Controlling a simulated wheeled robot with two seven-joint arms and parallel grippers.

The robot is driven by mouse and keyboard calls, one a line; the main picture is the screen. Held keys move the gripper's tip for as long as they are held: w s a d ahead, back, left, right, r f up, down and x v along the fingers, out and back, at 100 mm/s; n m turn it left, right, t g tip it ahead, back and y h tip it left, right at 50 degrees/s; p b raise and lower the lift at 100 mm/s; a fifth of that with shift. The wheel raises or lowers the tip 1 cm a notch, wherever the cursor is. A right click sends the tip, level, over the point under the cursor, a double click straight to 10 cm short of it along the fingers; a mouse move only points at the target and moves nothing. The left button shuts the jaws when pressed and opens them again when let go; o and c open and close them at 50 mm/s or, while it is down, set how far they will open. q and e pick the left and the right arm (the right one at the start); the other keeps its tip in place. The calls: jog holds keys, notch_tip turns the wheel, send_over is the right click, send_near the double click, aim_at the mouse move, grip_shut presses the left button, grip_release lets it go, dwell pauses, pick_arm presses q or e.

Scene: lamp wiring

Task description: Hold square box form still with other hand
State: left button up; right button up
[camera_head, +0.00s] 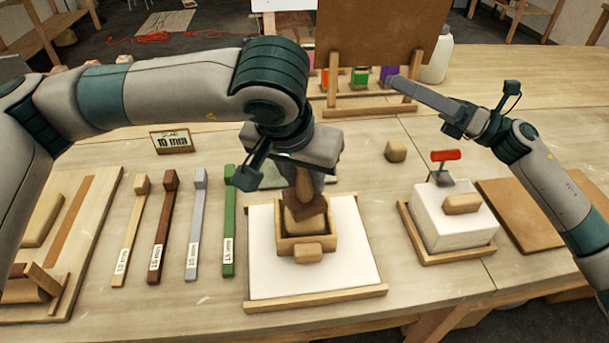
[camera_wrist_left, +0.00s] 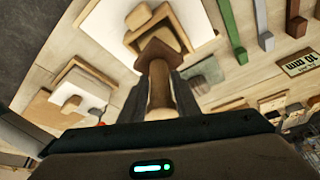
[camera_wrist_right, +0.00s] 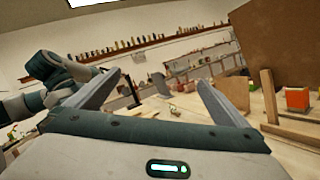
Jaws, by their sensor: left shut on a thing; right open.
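The square box form (camera_head: 282,241) is a small open wooden frame on a white board (camera_head: 345,262), with a wooden knob (camera_head: 308,253) on its near side. It also shows at the top of the left wrist view (camera_wrist_left: 184,38). My left gripper (camera_head: 303,178) is shut on the upright wooden handle (camera_wrist_left: 160,85) of a tool with a dark brown head (camera_head: 306,207). The head is over the form's opening; whether it touches the contents is hidden. My right gripper (camera_wrist_right: 160,80) is open and empty, raised at the upper right, well away from the form.
Several labelled sticks, including a green one (camera_head: 229,225), lie left of the board. A small wooden block (camera_head: 396,151) lies behind. A brown panel (camera_head: 380,35) stands at the back.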

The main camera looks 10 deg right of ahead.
jog(key=s+a+f+n+g, duration=0.3)
jog(key=a+n+g, duration=0.1)
jog(key=a, duration=0.2)
jog(key=n+g+h, duration=0.6)
jog(key=n+h, duration=0.1)
send_near(310, 226)
jog(key=shift+w+d+f, duration=0.1)
jog(key=shift+w+f, duration=0.25)
jog(key=shift+f, duration=0.2)
jog(key=shift+w+d+f, duration=0.1)
jog(key=shift+w+f, duration=0.2)
jog(key=shift+f, duration=0.3)
jog(key=shift+x, duration=5)
jog(key=shift+a+r, duration=0.1)
jog(key=shift+r, duration=0.1)
grip_shut()
jog(key=c, duration=1)
grip_release()
jog(key=shift+o, duration=0.8)
